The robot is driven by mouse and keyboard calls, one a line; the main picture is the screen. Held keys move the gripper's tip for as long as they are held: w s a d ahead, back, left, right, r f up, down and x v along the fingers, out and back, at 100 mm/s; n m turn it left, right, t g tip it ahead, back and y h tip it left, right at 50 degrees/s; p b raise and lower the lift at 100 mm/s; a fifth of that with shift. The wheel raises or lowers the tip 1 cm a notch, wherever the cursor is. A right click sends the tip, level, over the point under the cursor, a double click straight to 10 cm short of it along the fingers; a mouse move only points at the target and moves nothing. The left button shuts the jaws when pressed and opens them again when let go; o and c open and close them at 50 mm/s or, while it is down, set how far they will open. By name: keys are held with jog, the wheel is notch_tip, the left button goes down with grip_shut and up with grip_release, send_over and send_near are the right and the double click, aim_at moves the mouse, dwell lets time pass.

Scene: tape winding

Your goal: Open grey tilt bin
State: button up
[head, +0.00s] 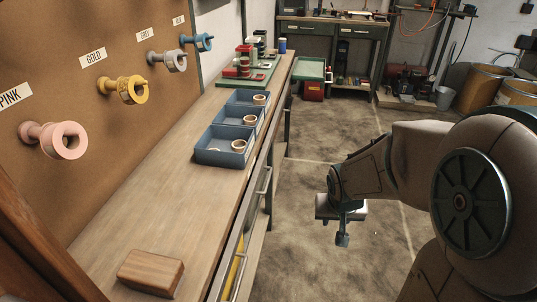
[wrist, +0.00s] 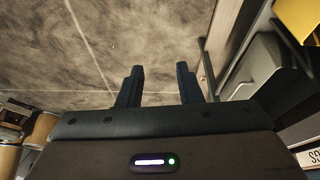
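My gripper (head: 342,240) hangs pointing down over the open floor, to the right of the workbench in the head view. In the wrist view its two fingers (wrist: 159,82) stand apart with nothing between them. At the right of the wrist view is a grey, rounded-edged bin-like part (wrist: 254,68), probably the grey tilt bin; it is apart from the fingers. A yellow part (wrist: 299,16) lies beyond it. I cannot tell whether the grey part is tilted open. In the head view no grey bin can be made out clearly; a yellow piece (head: 233,272) shows at the bench's front side.
The workbench (head: 140,215) has bar handles (head: 264,180) along its front. On top are a wooden block (head: 151,272), blue trays (head: 222,156) with rings, and a green rack (head: 247,76). Pink, gold, grey and blue spools hang on the board. The floor beside the bench is clear.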

jog(key=w+a+f+m+t+y+b, duration=0.1)
jog(key=w+a+f+t+y+b, duration=0.1)
jog(key=w+f, duration=0.65)
jog(key=m+t+y+b, duration=0.4)
jog(key=m+t+y, duration=0.4)
send_near(269, 177)
jog(key=b+x, duration=0.1)
jog(key=x, duration=0.2)
jog(key=b+x, duration=0.1)
jog(key=x, duration=0.2)
jog(key=b+x, duration=0.1)
jog(key=x, duration=0.3)
jog(key=shift+a+f+b, duration=0.1)
jog(key=shift+f+b, duration=0.2)
jog(key=shift+b, duration=0.05)
jog(key=shift+s, duration=0.1)
grip_shut()
